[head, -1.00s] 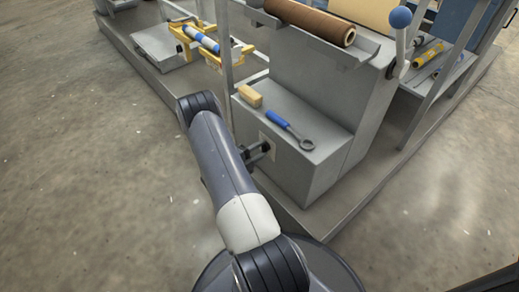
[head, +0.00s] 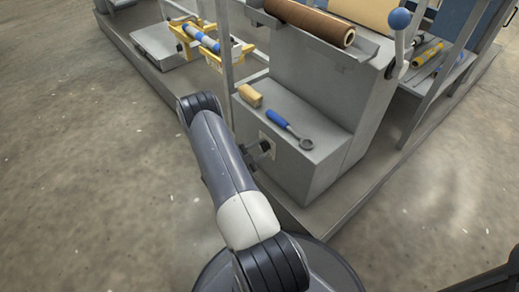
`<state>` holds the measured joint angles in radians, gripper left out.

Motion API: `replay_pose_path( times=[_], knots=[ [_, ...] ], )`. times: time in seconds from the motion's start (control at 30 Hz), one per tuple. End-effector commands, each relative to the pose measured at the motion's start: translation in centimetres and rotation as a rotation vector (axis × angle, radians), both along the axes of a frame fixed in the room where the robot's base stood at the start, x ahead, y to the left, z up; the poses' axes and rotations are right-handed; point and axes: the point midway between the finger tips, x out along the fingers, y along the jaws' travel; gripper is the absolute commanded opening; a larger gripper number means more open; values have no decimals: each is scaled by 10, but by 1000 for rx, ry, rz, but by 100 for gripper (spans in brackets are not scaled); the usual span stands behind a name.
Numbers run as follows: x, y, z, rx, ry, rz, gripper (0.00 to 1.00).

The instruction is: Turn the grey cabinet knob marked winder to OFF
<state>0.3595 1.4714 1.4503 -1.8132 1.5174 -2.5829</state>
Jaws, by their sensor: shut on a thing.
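The grey cabinet (head: 318,168) stands on the machine's base plate, right of my arm. On its front face is a pale plate (head: 266,138) with a small dark knob (head: 266,146). My gripper (head: 260,149) is at this knob, shut on it. Most of the gripper is hidden behind my forearm. The marking on the plate is too small and too covered to read, and I cannot tell which way the knob points.
A blue-handled wrench (head: 290,129) and a tan block (head: 250,95) lie on the cabinet top. A lever with a blue ball (head: 400,18) rises at the upper right. A brown roll (head: 310,20) lies above. The concrete floor (head: 90,190) is clear at left.

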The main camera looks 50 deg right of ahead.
Motion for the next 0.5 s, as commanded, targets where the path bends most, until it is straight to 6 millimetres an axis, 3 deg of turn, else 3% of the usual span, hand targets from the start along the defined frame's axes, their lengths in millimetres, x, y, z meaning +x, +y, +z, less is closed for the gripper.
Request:
replay_pose_path(
  times=[0.33, 0.37, 0.5],
  knots=[
    [0, 1, -1, 2, 5, 1, 14],
    [0, 1, -1, 2, 5, 1, 39],
    [0, 0, -1, 2, 4, 1, 50]
  ],
)
